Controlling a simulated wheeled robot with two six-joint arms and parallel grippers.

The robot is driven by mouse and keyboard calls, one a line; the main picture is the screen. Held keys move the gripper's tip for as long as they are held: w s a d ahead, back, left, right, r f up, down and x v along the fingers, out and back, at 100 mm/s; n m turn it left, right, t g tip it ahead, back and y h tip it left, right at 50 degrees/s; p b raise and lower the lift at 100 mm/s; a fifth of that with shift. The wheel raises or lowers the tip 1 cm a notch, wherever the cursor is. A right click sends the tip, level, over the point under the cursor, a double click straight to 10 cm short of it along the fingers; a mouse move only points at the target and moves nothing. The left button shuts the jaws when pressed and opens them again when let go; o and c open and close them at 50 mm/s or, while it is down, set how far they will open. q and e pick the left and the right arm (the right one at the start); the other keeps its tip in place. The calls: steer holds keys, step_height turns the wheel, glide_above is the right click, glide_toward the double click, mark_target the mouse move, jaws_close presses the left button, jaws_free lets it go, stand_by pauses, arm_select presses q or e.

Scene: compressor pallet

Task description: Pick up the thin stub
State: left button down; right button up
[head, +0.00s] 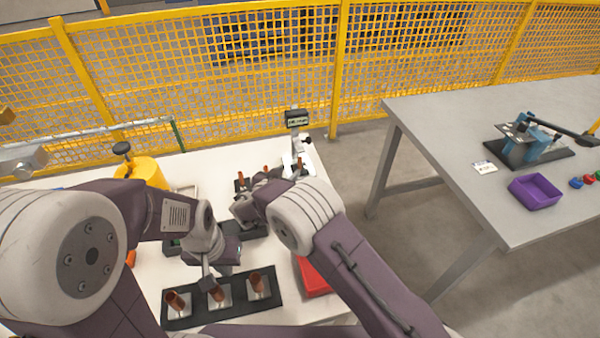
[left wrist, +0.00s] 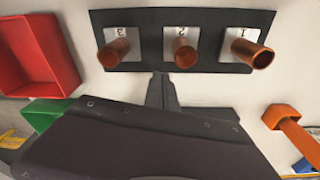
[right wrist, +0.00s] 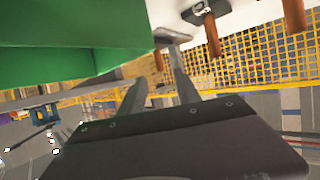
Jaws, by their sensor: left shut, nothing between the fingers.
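Three copper stubs stand tilted in metal holders on a black rack (head: 237,300) at the near side of the white table. In the left wrist view the holders are numbered: stub 3 (left wrist: 113,53), stub 2 (left wrist: 183,57) and stub 1 (left wrist: 249,53). I cannot tell which is the thin one. My left gripper (left wrist: 161,78) is shut and empty, its tips by the rack's edge, just below stub 2 in that view; the head view shows it above the rack (head: 207,280). My right gripper (right wrist: 158,70) is open and empty, beside a green bin (right wrist: 85,60).
A red bin (head: 313,277) lies right of the near rack. An orange part (left wrist: 290,125) is nearby. Yellow fencing (head: 230,60) closes the back.

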mark_target(299, 161)
steer(key=x, duration=0.9)
steer(key=shift+w+d+r+p, duration=0.1)
steer(key=shift+r+p, duration=0.05)
steer(key=shift+p, duration=0.15)
steer(key=shift+r, duration=0.1)
jaws_close()
